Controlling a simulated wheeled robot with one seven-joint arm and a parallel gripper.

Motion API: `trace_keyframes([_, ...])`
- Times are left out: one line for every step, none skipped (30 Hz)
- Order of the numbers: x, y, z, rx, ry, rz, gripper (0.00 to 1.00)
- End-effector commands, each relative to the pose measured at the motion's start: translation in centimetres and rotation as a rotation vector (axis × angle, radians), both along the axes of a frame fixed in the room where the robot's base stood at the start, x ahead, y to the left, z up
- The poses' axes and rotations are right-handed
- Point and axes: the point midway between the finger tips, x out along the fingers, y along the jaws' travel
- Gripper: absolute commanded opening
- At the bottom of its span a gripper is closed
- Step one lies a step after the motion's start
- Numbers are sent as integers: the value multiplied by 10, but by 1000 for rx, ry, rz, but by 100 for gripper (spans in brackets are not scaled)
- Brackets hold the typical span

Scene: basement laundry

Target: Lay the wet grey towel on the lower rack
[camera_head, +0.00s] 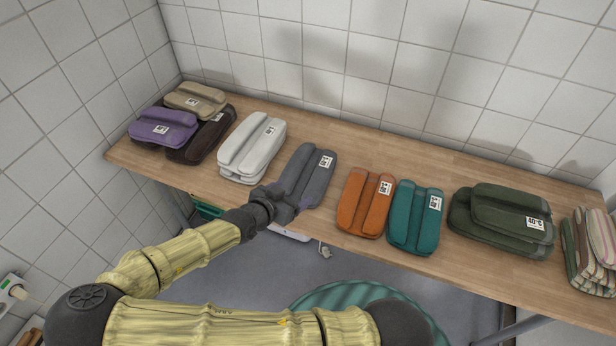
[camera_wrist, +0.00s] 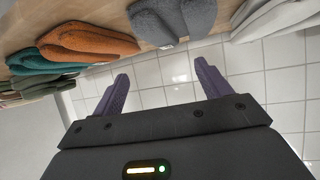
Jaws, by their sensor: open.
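A folded dark grey towel (camera_head: 308,172) with a white label lies on the wooden table, between a white towel and an orange one. Whether it is wet I cannot tell. My gripper (camera_head: 284,203) is at the table's front edge, at the near end of the grey towel. In the wrist view my gripper (camera_wrist: 163,70) has its two purple fingers spread with nothing between them. The grey towel (camera_wrist: 178,18) shows just beyond the fingertips there, apart from them. I cannot make out a lower rack in either view.
The white towel (camera_head: 252,147) and the orange towel (camera_head: 366,202) flank the grey one. Teal (camera_head: 415,217), dark green (camera_head: 502,220), striped (camera_head: 590,250) and purple (camera_head: 163,127) textiles also lie on the table (camera_head: 345,147). A ribbed teal round object (camera_head: 365,300) is on the floor.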

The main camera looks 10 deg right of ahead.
Motion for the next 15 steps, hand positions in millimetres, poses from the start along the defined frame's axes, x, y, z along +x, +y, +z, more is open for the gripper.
trace_keyframes([1,-2,-6,3,-1,-1,77])
trace_keyframes([2,-3,-7,3,0,-2,77])
trace_keyframes([3,-4,-8,3,0,-2,77])
trace_keyframes([4,-5,-8,3,-2,-2,77])
trace_keyframes([5,-6,-9,3,-2,-2,77])
trace_keyframes([7,-9,-10,3,0,-5,77])
trace_keyframes([9,-12,-12,2,1,-6,77])
trace_keyframes([11,-14,-14,1,2,-5,77])
trace_keyframes([13,-17,-16,2,2,-7,77])
trace_keyframes([16,-19,-17,2,1,-5,77])
trace_keyframes([18,-21,-19,2,1,-5,77])
trace_keyframes([21,-24,-20,3,0,-2,77])
trace_keyframes([23,-26,-21,2,0,-4,77])
trace_keyframes([25,-29,-23,1,1,-4,77])
trace_keyframes([28,-32,-25,0,0,-4,77])
